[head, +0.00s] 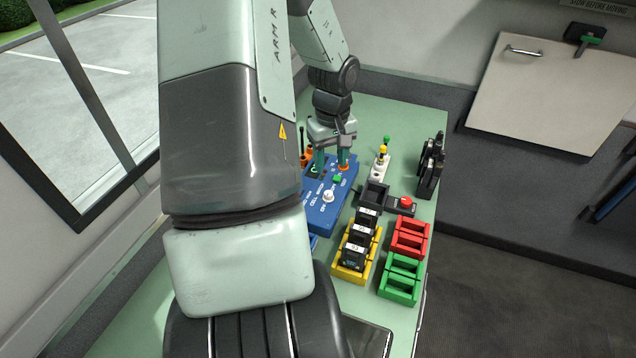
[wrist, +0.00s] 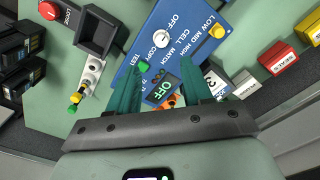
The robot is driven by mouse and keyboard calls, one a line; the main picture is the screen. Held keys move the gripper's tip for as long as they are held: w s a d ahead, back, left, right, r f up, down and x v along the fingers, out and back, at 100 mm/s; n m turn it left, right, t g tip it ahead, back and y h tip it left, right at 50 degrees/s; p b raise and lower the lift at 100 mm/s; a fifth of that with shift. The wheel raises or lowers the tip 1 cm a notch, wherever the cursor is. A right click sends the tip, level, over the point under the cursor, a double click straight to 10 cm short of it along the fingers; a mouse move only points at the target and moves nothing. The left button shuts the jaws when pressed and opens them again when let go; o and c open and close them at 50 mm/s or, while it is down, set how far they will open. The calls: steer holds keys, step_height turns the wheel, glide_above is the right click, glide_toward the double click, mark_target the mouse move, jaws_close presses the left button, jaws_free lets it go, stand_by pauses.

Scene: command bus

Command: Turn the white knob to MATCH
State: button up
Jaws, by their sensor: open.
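The blue panel (head: 318,214) lies on the green bench, partly hidden by my arm in the head view. Its white knob (head: 328,196) shows on the near part, and also in the wrist view (wrist: 160,40), with OFF and MATCH lettering around it. I cannot tell which way the knob points. My gripper (head: 332,169) is over the far end of the panel, open and empty. In the wrist view my gripper (wrist: 158,67) has its teal fingers wide apart, with the white knob beyond their tips and touching neither.
A yellow knob (wrist: 219,32) is on the panel. Yellow (head: 350,274), red (head: 408,239) and green (head: 399,281) bins stand nearby, with a red button (head: 406,202).

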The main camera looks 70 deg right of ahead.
mark_target(328, 193)
step_height(328, 193, down, 10)
steer(key=shift+w+f, duration=0.1)
steer(key=shift+f, duration=0.05)
steer(key=shift+c, duration=0.4)
jaws_close()
